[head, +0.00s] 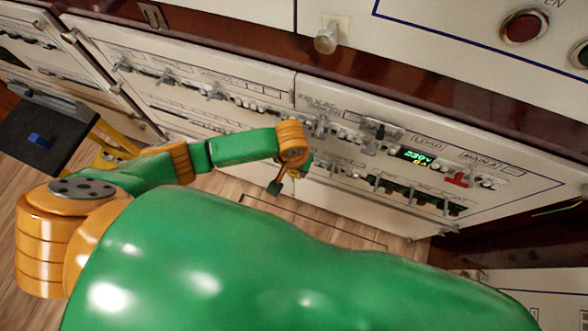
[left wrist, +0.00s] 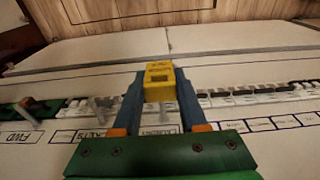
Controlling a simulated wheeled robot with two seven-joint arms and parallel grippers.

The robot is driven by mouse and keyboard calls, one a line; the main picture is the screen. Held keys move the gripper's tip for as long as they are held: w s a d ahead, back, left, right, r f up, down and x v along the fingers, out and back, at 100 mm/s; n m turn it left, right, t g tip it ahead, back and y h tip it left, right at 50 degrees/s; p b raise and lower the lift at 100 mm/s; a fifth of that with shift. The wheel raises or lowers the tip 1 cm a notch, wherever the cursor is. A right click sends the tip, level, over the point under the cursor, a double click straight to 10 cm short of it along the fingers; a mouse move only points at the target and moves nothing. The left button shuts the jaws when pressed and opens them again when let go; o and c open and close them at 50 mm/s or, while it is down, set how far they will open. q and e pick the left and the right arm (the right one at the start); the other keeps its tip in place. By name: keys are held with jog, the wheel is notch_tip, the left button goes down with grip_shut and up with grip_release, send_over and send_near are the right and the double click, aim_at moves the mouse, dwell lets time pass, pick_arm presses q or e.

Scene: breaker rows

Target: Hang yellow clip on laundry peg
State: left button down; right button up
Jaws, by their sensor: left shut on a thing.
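My left gripper (left wrist: 159,90) is shut on the yellow clip (left wrist: 159,75), a small block with a square opening, between the blue-grey fingertips in the left wrist view. In the head view my left gripper (head: 284,180) is in front of the breaker panel (head: 255,92), near its lower middle; the clip is too small to make out there. The laundry peg cannot be singled out for certain. A partly hidden label (left wrist: 160,130) shows between the fingers, with a pale peg-like lever (left wrist: 103,110) to the left. My right gripper is not in view.
Rows of breakers and small levers (head: 215,91) cross the panel. A lit green display (head: 417,157) and a red lever (head: 457,180) are at its right. A round knob (head: 326,40) sticks out above. Wooden floor (head: 340,215) lies below.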

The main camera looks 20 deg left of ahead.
pick_arm(q)
jog(key=shift+w+b, duration=0.35)
jog(key=shift+w, duration=0.95)
jog(key=shift+c, duration=1.8)
grip_release()
